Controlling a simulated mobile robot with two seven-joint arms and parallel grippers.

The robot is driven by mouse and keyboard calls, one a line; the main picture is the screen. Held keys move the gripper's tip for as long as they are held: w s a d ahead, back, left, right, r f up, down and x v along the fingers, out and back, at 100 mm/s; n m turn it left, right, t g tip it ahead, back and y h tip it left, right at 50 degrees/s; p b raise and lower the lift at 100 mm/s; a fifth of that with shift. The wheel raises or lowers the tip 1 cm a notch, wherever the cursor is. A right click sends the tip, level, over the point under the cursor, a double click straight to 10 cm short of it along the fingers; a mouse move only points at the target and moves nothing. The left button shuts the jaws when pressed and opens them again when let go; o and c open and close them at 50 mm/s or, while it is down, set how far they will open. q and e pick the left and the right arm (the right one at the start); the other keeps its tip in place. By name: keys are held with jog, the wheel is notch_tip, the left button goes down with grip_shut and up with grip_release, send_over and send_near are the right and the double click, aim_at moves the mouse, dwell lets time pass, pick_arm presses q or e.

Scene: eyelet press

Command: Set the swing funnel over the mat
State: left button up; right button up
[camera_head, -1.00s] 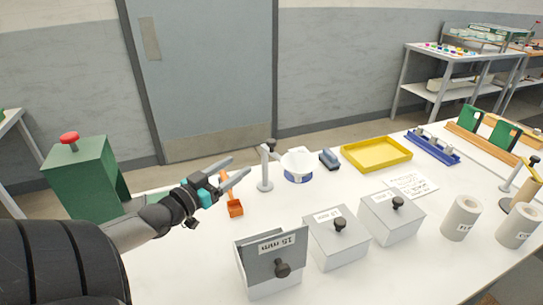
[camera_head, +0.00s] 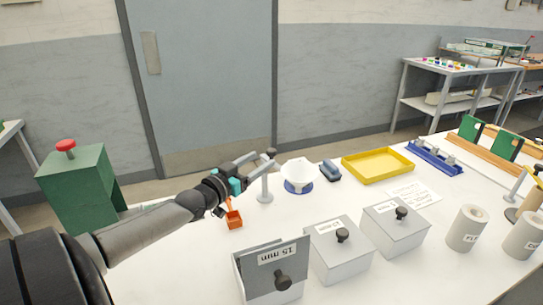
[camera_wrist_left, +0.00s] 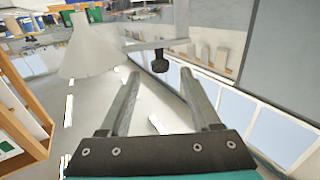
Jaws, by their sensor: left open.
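The swing funnel (camera_head: 298,173) is a white cone on an arm from a grey post (camera_head: 265,186) with a black knob. In the head view it appears above the round blue mat (camera_head: 299,187); I cannot tell how well they line up. My left gripper (camera_head: 265,158) is open at the top of the post, by the knob. In the left wrist view the black knob (camera_wrist_left: 159,64) shows between and just beyond the open fingers (camera_wrist_left: 160,78), with the funnel (camera_wrist_left: 90,52) to the left. No grip on the knob shows. My right gripper is not in view.
An orange scoop-like piece (camera_head: 233,217) lies below my left gripper. Grey lidded boxes (camera_head: 338,262) stand in front, and a dark blue block (camera_head: 330,170) and a yellow tray (camera_head: 378,165) lie to the right. A green box with a red button (camera_head: 77,185) stands left.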

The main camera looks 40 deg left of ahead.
aim_at(268, 155)
pick_arm(q)
jog(key=shift+w+a+b, duration=0.2)
jog(key=shift+w+b, duration=0.8)
jog(key=shift+w, duration=2.05)
grip_shut()
